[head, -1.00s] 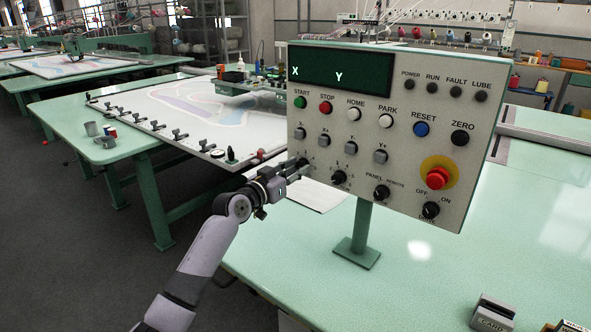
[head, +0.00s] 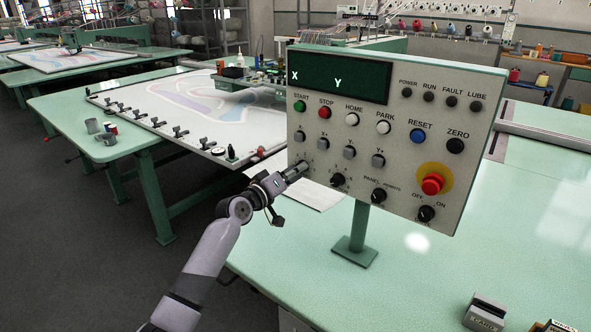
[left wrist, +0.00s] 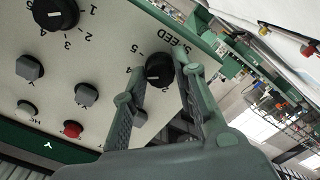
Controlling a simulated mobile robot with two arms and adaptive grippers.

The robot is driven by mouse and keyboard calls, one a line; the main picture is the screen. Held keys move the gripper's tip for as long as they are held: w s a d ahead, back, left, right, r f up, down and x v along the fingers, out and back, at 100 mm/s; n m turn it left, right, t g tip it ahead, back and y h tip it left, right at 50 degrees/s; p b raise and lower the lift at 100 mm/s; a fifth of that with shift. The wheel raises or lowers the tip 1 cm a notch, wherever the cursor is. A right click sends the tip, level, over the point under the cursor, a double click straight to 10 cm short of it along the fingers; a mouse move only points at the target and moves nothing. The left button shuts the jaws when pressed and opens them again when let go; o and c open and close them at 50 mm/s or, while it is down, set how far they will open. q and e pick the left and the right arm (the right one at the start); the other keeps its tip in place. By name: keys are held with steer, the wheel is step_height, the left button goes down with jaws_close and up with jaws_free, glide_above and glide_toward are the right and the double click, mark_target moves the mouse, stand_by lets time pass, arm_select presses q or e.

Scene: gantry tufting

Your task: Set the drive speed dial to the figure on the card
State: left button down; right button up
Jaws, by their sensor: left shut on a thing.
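The control panel (head: 330,118) stands on a post on the green table, its dark display (head: 340,75) showing only X and Y. The speed dial (left wrist: 160,70) is a black knob at the panel's lower left corner, with a partly covered SPEED label and the figures 5 and 4 visible beside it. My left gripper (head: 301,169) is shut on this knob, one finger on each side in the left wrist view (left wrist: 158,66). The knob's pointer setting is not clear. A white sheet (head: 315,194) lies behind the post; no figure on it is readable. My right gripper is out of view.
Another black numbered knob (head: 338,180) sits right of the speed dial, with a PANEL/REMOTE switch (head: 378,195) beyond. A red emergency button (head: 432,184) is at the panel's right.

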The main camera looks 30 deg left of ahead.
arm_select(q)
steer(key=shift+n, duration=0.5)
steer(key=c, duration=1.3)
jaws_free()
steer(key=shift+s, duration=0.1)
steer(key=s+a, duration=0.1)
steer(key=s, duration=1)
steer(key=shift+s, duration=0.4)
